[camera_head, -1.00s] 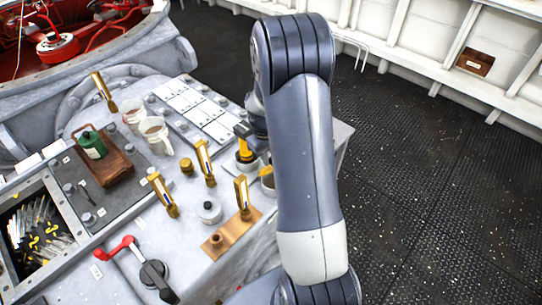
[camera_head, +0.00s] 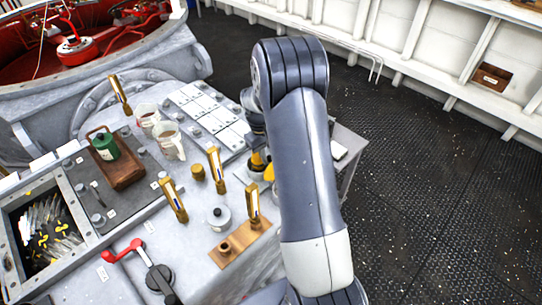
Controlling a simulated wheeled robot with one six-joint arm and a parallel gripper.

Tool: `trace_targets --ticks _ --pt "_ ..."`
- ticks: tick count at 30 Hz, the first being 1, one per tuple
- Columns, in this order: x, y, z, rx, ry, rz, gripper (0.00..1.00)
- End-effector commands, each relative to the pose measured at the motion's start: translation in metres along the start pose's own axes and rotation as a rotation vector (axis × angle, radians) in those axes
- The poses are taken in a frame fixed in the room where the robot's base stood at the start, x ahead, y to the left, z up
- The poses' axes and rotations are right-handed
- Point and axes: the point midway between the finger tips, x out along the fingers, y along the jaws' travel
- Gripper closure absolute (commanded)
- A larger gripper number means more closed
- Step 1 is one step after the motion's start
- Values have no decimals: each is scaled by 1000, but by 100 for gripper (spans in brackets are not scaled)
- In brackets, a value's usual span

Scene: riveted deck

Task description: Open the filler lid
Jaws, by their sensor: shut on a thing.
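A yellow piece (camera_head: 257,160), which looks like the filler lid, shows on the right part of the grey console, beside my arm. A second bit of yellow (camera_head: 269,173) shows just below it, against the arm's edge. My gripper (camera_head: 257,143) is at the end of the arm, just above the yellow piece and mostly hidden behind my own arm link. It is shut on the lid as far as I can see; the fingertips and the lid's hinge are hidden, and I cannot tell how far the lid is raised.
Several upright brass gauges (camera_head: 215,170) stand close left of the arm, around a grey round cap (camera_head: 219,216). Two clear jugs (camera_head: 168,142), a green can (camera_head: 106,147) in a wooden tray and a red-handled lever (camera_head: 124,250) are farther left. Dark floor (camera_head: 430,190) is open at right.

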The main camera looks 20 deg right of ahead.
Motion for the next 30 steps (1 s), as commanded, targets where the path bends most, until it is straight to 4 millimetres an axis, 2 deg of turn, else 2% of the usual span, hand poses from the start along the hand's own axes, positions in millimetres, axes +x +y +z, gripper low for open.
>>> trace_targets --ticks 14,15,21,30 --pt "3 -3 -2 1 2 -5 100" --pt "3 -3 -2 2 1 -6 75" --pt "2 -2 -2 1 0 -4 59" --pt "-1 -1 -2 1 0 -2 57"
